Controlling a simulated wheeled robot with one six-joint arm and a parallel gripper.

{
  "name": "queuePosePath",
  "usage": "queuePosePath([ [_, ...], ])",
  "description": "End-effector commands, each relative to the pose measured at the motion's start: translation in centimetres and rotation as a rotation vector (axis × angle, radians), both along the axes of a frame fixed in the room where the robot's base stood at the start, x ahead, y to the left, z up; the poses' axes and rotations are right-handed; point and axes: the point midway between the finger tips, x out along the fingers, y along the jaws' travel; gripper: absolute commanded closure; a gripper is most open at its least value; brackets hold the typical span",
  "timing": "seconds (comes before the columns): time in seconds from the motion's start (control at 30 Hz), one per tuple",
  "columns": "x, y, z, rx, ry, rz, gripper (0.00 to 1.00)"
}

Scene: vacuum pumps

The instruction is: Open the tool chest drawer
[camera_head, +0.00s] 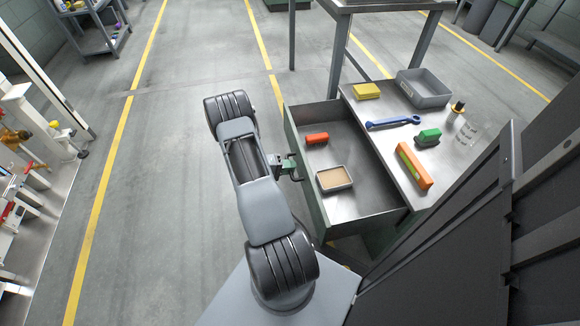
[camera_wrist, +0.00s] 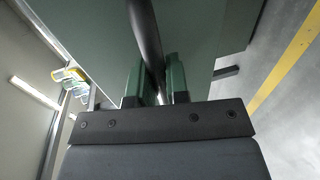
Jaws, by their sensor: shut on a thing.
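The green tool chest drawer (camera_head: 368,201) stands pulled out from under the chest's metal top (camera_head: 383,140). Inside it lie a red-orange block (camera_head: 317,138) and a small tray with a tan filling (camera_head: 334,179). My gripper (camera_head: 287,168) is at the drawer's front, on the left side. In the wrist view my gripper (camera_wrist: 157,85) has its two green fingers on either side of the dark bar handle (camera_wrist: 146,35), shut on it. The green drawer front (camera_wrist: 200,40) fills the area beyond.
On the chest top are a yellow block (camera_head: 366,91), a blue wrench (camera_head: 393,122), a grey bin (camera_head: 424,88), a green object (camera_head: 428,137), an orange box (camera_head: 414,166) and a small bottle (camera_head: 456,110). Open floor (camera_head: 165,190) lies left of the drawer. A workbench (camera_head: 30,190) stands at far left.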

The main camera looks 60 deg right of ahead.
Motion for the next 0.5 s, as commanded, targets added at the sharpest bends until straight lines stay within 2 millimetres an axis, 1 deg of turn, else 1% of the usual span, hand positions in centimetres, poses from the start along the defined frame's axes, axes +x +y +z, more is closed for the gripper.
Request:
queuePosePath([
  [0.43, 0.3, -0.01, 0.07, -0.003, -0.006, 0.001, 1.0],
  [0.47, 0.31, -0.01, 0.08, -0.003, -0.006, 0.001, 0.82],
  [0.5, 0.3, 0.0, 0.08, -0.004, -0.005, 0.001, 0.78],
])
